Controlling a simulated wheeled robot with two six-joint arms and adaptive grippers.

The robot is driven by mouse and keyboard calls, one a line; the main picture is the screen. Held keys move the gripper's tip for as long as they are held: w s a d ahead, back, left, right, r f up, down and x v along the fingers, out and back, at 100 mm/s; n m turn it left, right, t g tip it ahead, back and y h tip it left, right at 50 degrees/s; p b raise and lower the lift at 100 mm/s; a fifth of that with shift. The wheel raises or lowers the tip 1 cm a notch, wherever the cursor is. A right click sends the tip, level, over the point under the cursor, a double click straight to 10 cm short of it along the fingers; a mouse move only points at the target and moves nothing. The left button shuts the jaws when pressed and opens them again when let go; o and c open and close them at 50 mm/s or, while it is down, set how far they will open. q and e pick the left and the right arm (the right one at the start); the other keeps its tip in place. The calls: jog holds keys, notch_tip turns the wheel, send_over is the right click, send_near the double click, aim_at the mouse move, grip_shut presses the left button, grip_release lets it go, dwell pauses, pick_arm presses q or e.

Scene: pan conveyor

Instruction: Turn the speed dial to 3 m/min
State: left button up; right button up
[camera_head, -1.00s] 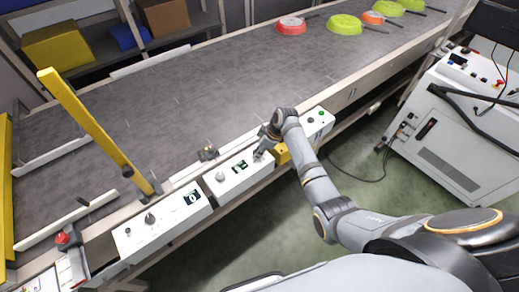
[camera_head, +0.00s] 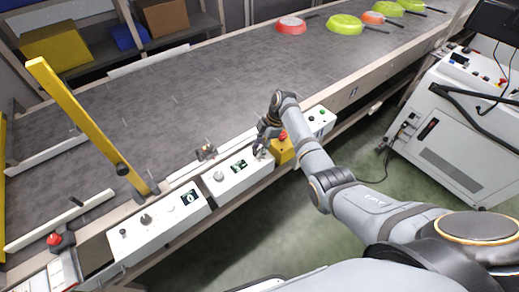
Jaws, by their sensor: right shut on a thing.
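The middle control box (camera_head: 240,186) is a white panel on the near side of the conveyor. It carries a grey knob (camera_head: 218,176) at its left and a small dark display (camera_head: 239,167) whose digits I cannot read. My right gripper (camera_head: 261,149) is down at the right end of this box, with its fingers shut on a small knob there. The fingers hide most of that knob, and its pointer and any scale cannot be read. My left gripper is not in view.
A yellow box with a red button (camera_head: 283,135) sits close beside my right gripper. A box with a green button (camera_head: 322,112) stands further right. Another panel (camera_head: 160,226) with dials and a display is at left. Several pans, one red (camera_head: 291,25), lie far along the belt.

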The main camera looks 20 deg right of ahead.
dwell(0.3)
jog(key=o, duration=1.2)
jog(key=shift+c, duration=0.2)
jog(key=v, duration=1.2)
jog(key=shift+w, duration=0.1)
